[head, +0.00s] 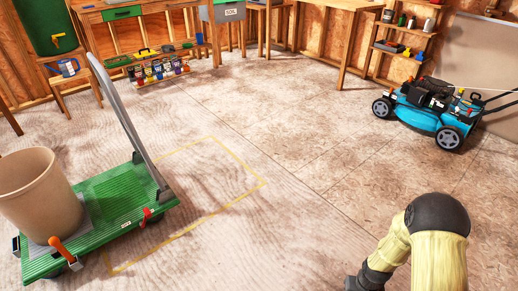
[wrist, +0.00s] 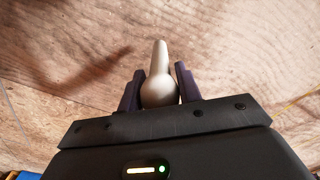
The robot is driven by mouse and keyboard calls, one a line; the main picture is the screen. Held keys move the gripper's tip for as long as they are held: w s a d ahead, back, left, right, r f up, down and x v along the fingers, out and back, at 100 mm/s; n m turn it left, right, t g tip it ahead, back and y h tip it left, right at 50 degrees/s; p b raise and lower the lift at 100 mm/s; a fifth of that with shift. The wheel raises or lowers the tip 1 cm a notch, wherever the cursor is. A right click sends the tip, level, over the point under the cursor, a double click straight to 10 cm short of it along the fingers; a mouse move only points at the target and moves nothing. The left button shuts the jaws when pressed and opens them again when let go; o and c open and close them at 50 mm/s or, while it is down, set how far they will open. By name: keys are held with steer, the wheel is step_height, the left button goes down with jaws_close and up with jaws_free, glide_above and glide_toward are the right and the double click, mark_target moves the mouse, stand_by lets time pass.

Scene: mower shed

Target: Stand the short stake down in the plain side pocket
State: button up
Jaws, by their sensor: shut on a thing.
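My gripper (wrist: 160,82) is shut on a pale beige thing (wrist: 159,88) in the wrist view. It has a rounded bulb between the dark fingers and a narrower shaft pointing away. It looks like the short stake, though its full length does not show. Only floor shows beyond it. In the head view my arm reaches in at the lower right, and the fingers are not visible there. I cannot make out the plain side pocket for certain in either view.
A green platform cart (head: 118,213) with a grey handle carries a tan bucket (head: 40,197) at left. A yellow outline (head: 240,166) marks the floor beside it. A blue mower (head: 425,105) stands at right. Benches (head: 150,12) line the back wall. The middle floor is clear.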

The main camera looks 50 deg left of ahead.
steer(key=d+r+m+p, duration=0.2)
steer(key=d+r+p, duration=0.5)
steer(key=r+p, duration=0.4)
steer(key=w+d+r+m+p, duration=0.1)
steer(key=d+r+m+p, duration=0.1)
steer(key=d+r+p, duration=0.5)
steer(key=d+r+m+p, duration=0.3)
steer(key=d+r+p, duration=0.4)
steer(key=r+p, duration=1)
steer(key=p, duration=0.6)
steer(key=shift+w+d, duration=0.2)
